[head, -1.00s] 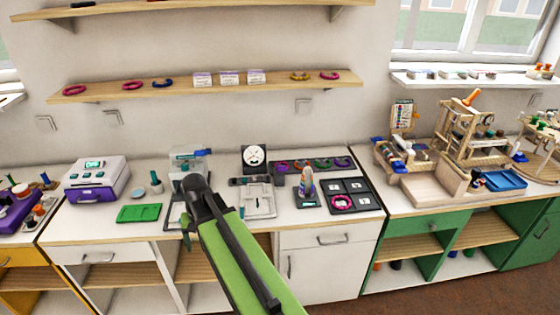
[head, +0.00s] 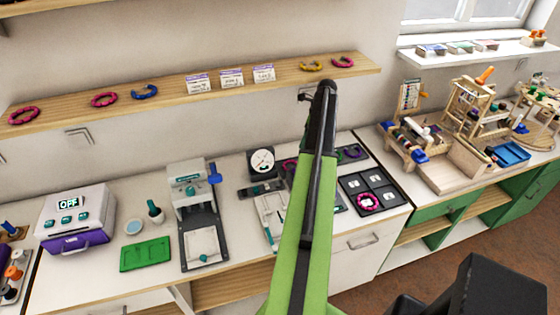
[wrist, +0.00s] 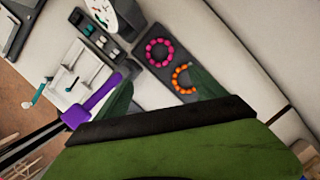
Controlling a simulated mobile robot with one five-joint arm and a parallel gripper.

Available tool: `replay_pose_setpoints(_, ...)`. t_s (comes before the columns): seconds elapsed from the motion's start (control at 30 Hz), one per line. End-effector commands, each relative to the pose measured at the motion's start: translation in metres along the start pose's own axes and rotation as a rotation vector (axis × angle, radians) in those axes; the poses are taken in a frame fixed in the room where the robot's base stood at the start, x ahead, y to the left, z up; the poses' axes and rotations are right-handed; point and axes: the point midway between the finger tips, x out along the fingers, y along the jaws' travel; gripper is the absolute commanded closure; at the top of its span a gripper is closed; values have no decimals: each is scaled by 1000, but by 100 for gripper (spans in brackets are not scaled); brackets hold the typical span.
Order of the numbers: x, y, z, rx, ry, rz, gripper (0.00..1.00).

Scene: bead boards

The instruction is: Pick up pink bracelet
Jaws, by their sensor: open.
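Several pink bracelets are in view. In the head view one lies in the dark compartment tray (head: 352,181) on the counter as a pink ring (head: 368,202). Others lie on the wall shelf: two pink rings at left (head: 24,115) (head: 104,99) and one at right (head: 343,62). In the wrist view a pink beaded ring (wrist: 160,52) lies on a dark board beside an orange open ring (wrist: 184,78). In the head view my raised arm hides part of the counter.
A blue open ring (head: 145,92), a yellow one (head: 312,65) and small white cards (head: 231,78) share the wall shelf (head: 180,88). A purple and white machine (head: 77,221), a green tray (head: 146,254) and a press (head: 199,215) stand on the counter. Wooden apparatus (head: 468,110) stands at right.

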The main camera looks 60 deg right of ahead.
Motion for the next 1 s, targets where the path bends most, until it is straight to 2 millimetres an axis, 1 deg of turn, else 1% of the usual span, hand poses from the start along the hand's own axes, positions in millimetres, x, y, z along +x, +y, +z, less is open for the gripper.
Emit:
replay_pose_setpoints(0.07,3,0,0,-1,0,0,20)
replay_pose_setpoints(0.17,15,1,1,-5,1,1,20)
replay_pose_setpoints(0.27,35,2,3,-9,1,2,20)
replay_pose_setpoints(0.5,92,4,8,-16,1,4,20)
replay_pose_setpoints(0.63,119,5,10,-19,1,4,20)
replay_pose_setpoints(0.73,129,5,12,-19,1,4,20)
replay_pose_setpoints(0.9,128,5,14,-20,1,4,20)
replay_pose_setpoints(0.97,133,5,14,-20,1,4,20)
replay_pose_setpoints(1.0,138,5,15,-20,1,4,20)
